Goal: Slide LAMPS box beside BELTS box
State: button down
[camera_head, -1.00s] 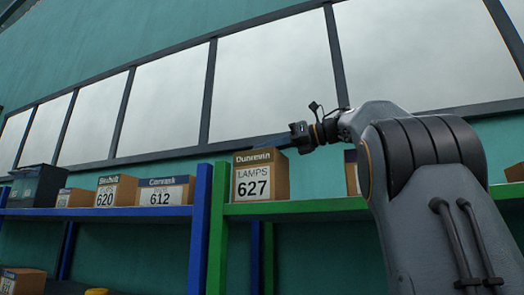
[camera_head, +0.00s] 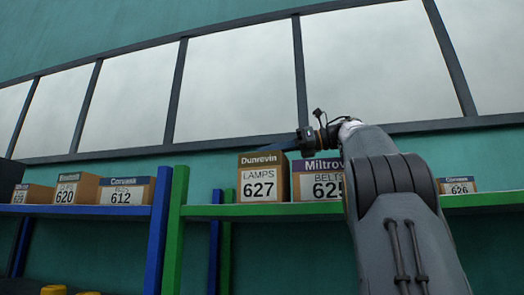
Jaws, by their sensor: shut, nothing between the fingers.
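The LAMPS box (camera_head: 262,180), a brown carton marked 627, stands upright on the green shelf. The BELTS box (camera_head: 318,182), with a purple band and 625, stands just to its right, its right part hidden by my arm. Only a thin dark line shows between the two boxes; I cannot tell whether they touch.
Green shelf (camera_head: 222,211) has free room left of the LAMPS box up to the green post (camera_head: 177,230). Blue shelf (camera_head: 95,210) at left holds the 620 box (camera_head: 78,188) and 612 box (camera_head: 125,191). A 626 box (camera_head: 458,186) stands right of my arm.

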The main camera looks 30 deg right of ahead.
jog(key=shift+w+d+f, duration=0.15)
jog(key=shift+d+f, duration=0.35)
jog(key=shift+f, duration=0.15)
jog(key=shift+d+r, duration=0.2)
jog(key=shift+r, duration=0.55)
jog(key=shift+a, duration=0.1)
jog(key=shift+s+r, duration=0.15)
jog(key=shift+s, duration=0.15)
jog(key=v, duration=0.7)
jog(key=f+v, duration=0.1)
jog(key=v, duration=0.3)
jog(key=shift+s+d, duration=0.25)
jog(key=shift+d+f, duration=0.1)
